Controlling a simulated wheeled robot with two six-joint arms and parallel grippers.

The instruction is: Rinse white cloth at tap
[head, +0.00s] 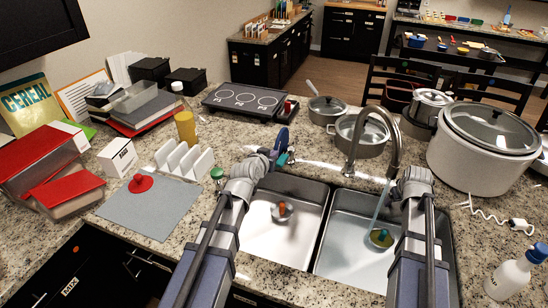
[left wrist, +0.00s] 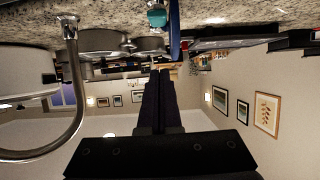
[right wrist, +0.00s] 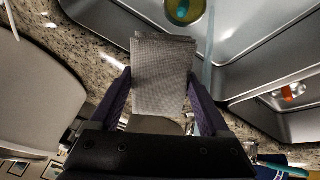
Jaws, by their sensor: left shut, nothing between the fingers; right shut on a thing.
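My right gripper (right wrist: 160,88) is shut on the white cloth (right wrist: 163,72), which looks grey and folded in the right wrist view. In the head view the right gripper is beside the tap (head: 394,140), and my arm hides the cloth. A thin bluish water stream (head: 377,208) runs from the tap into the right basin (head: 345,255). The stream (right wrist: 209,45) passes close beside the cloth's right edge; I cannot tell whether they touch. My left gripper (left wrist: 160,75) is shut and empty, above the counter behind the left basin (head: 265,240).
A blue-and-teal item (head: 282,142) stands near my left gripper. A yellow-green drain piece (head: 381,238) lies in the right basin and an orange-knobbed one (head: 282,211) in the left.

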